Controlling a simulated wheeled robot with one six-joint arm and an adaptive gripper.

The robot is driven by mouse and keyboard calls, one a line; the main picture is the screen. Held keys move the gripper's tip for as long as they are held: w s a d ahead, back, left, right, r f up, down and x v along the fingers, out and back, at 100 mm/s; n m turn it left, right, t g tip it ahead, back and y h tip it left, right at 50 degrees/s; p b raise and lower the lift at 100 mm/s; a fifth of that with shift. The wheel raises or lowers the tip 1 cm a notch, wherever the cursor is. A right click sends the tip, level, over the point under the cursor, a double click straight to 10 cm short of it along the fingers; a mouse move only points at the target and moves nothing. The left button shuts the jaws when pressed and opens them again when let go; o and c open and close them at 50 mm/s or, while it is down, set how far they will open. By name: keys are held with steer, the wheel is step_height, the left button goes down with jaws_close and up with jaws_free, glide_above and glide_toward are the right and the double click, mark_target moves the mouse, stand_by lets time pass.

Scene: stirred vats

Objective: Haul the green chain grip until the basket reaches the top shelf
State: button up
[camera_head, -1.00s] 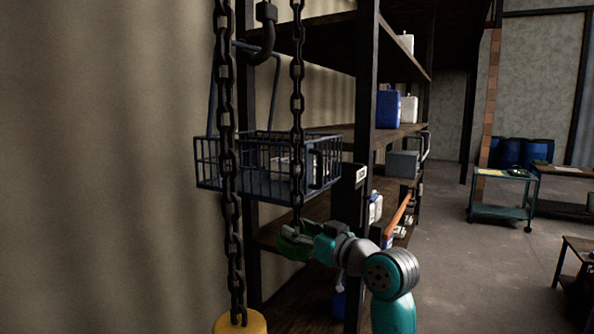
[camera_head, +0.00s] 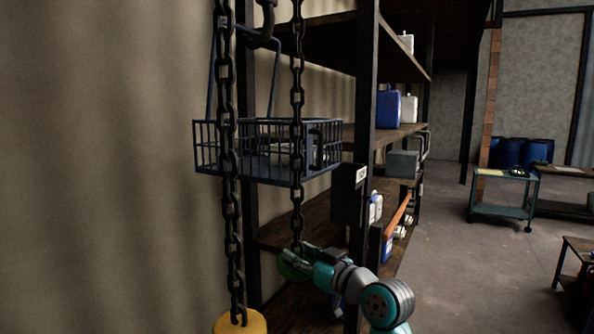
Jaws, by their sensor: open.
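The blue wire basket (camera_head: 268,165) hangs by its handle from a dark hook (camera_head: 265,30), beside the shelf rack. Its rim is near the level of the middle shelf board (camera_head: 385,134), well below the top shelf board (camera_head: 325,32). A pale item and a dark item show inside the basket. The green chain grip (camera_head: 289,268) is at the lower end of the right-hand chain (camera_head: 297,130), below the basket. My gripper (camera_head: 300,259) is at the green grip, its jaws open. The grip is partly hidden behind it, and I cannot tell whether they touch.
A second chain (camera_head: 229,160) hangs in front at left and ends in a yellow piece (camera_head: 240,323). The rack's dark post (camera_head: 366,90) stands right of the basket. A teal cart (camera_head: 503,195) stands at far right. The floor (camera_head: 450,270) between is clear.

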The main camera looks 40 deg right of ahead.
steer(key=shift+f, duration=2.95)
steer(key=shift+r, duration=7.3)
